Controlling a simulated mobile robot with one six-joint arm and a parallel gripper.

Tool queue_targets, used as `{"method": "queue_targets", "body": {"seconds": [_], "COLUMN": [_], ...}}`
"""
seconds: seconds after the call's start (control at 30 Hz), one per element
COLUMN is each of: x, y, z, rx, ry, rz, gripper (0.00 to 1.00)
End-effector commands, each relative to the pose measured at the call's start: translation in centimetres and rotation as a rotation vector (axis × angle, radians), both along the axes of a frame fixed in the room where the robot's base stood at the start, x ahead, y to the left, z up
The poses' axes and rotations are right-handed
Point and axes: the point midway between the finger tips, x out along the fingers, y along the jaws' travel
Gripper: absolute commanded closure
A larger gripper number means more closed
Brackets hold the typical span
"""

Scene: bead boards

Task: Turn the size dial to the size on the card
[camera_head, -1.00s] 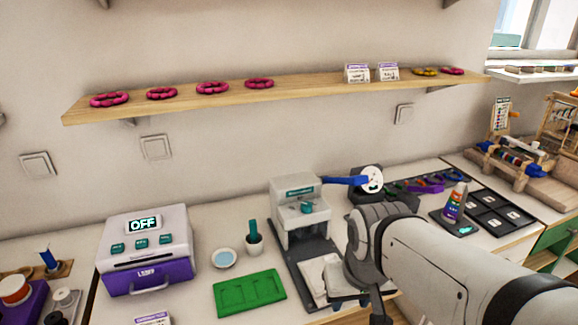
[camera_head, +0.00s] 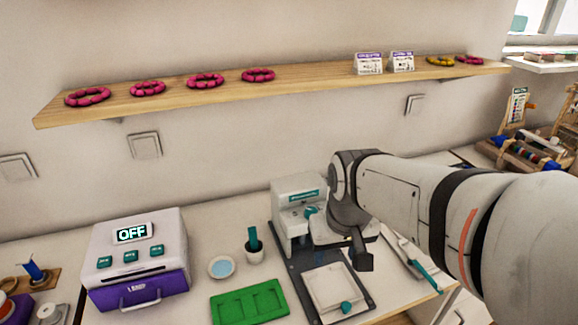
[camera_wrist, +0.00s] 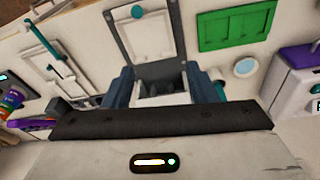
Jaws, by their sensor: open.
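A white machine (camera_head: 297,187) with a teal label stands on the counter, with a teal knob (camera_head: 311,210) on its front. I cannot tell whether this knob is the size dial, and no size marks are readable. Two small printed cards, one on the left (camera_head: 368,65) and one on the right (camera_head: 402,62), stand on the shelf; their print is too small to read. My gripper (camera_head: 360,252) is close to the machine's right front side, above its dark base. In the wrist view my gripper (camera_wrist: 162,88) is open, its jaws apart; I see nothing held.
A white plate (camera_head: 331,287) with a teal knob lies on the dark base. A green tray (camera_head: 248,302), a blue dish (camera_head: 221,267) and a cup (camera_head: 254,256) stand left of it. A purple-and-white box (camera_head: 137,260) reads OFF. My arm hides the counter's right part.

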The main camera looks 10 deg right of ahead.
Motion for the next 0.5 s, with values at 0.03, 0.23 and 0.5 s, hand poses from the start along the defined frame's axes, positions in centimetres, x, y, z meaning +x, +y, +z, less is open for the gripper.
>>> {"method": "queue_targets", "body": {"seconds": [0.03,0.23,0.5], "x": [2.0,10.1,18.7], "y": [0.0,-0.1,0.0], "z": [1.0,2.5,1.5], "rx": [-0.002,-0.010,-0.014], "ry": [0.020,0.088,0.160], "rz": [0.011,0.066,0.131], "gripper": [0.48,0.48,0.48]}}
